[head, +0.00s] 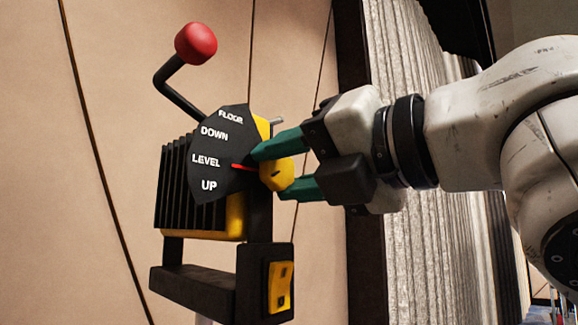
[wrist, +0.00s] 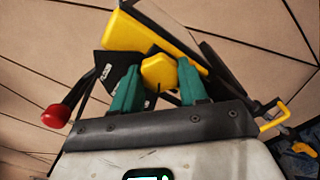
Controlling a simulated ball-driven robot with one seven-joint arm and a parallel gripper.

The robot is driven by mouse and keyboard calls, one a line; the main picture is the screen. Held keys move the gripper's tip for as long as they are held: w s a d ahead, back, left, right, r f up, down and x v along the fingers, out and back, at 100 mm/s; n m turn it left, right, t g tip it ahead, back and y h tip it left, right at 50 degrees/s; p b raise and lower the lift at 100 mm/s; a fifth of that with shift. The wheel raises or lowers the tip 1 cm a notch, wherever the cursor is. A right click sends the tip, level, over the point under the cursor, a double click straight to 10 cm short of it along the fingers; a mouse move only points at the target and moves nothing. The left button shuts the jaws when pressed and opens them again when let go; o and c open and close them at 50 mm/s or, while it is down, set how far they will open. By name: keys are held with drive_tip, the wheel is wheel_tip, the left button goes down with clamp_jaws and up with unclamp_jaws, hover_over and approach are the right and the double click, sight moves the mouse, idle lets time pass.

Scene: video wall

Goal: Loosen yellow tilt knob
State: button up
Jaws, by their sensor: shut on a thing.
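The yellow tilt knob (head: 277,173) sits on the side of a black and yellow device, at the edge of a black dial plate (head: 222,152) marked FLOOR, DOWN, LEVEL and UP. A red pointer (head: 243,167) lies near LEVEL. My gripper (head: 278,170) comes in from the right in the head view, its green fingers above and below the knob and shut on it. In the wrist view the knob (wrist: 158,71) shows between the two green fingertips. Part of the knob is hidden by the fingers.
A black lever with a red ball (head: 196,43) sticks up at the device's upper left. A black bracket with a yellow panel (head: 281,287) is below. A tan panelled wall stands behind, and a grey pleated curtain (head: 417,100) hangs behind my arm.

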drive_tip(key=shift+f, duration=0.1)
drive_tip(key=o, duration=1.1)
drive_tip(key=shift+c, duration=0.2)
drive_tip(key=shift+d, duration=0.1)
drive_tip(key=b+v, duration=0.2)
drive_tip(key=v, duration=0.8)
drive_tip(key=shift+s+d+b, duration=0.25)
drive_tip(key=shift+s+b, duration=0.05)
drive_tip(key=shift+b, duration=0.1)
